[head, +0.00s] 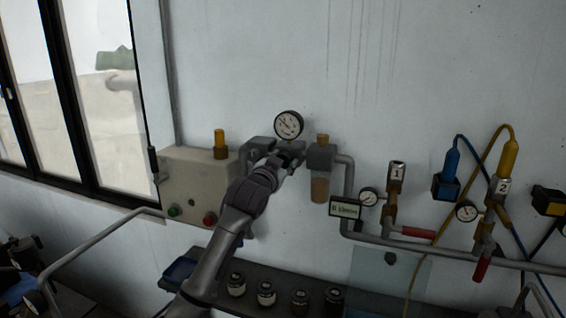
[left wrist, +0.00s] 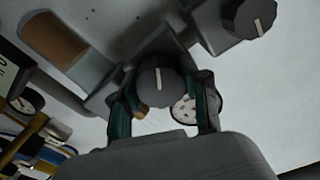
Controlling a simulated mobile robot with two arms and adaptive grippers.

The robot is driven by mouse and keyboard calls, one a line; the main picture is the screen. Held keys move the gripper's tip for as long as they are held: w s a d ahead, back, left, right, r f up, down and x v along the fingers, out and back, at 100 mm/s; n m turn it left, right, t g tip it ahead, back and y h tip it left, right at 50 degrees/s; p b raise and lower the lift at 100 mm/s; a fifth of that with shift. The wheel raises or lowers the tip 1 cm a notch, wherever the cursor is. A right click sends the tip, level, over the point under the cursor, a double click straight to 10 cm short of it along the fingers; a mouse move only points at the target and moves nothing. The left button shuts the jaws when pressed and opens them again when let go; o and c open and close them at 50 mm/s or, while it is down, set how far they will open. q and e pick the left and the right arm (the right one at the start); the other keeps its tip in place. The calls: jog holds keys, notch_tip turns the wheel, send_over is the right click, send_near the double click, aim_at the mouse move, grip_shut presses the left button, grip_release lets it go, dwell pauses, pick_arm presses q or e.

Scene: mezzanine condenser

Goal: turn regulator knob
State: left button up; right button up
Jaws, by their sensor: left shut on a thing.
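The regulator knob (left wrist: 158,87) is dark and faceted with a white line on its face, seen in the left wrist view. My left gripper (left wrist: 162,108) has one finger on each side of it and is shut on it. In the head view my left gripper (head: 290,156) is at the regulator, just below the round pressure gauge (head: 288,124), and hides most of the knob. The gauge also shows in the left wrist view (left wrist: 185,110), partly behind a finger. My right gripper is not in view.
A second dark knob with a white line (left wrist: 250,18) is close by. A filter bowl (head: 320,188) hangs right of the gripper. A beige control box (head: 190,180) is at left. Pipes and valves run along the right wall. Several jars (head: 266,292) stand on a shelf below.

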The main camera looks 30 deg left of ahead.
pick_arm(q)
jog(key=shift+f+n, duration=0.2)
jog(key=shift+n, duration=2)
jog(key=o, duration=1.1)
jog(key=shift+r, duration=0.1)
jog(key=shift+s, duration=0.2)
jog(key=v, duration=1.1)
jog(key=shift+s+d, duration=0.1)
jog(key=shift+s, duration=0.2)
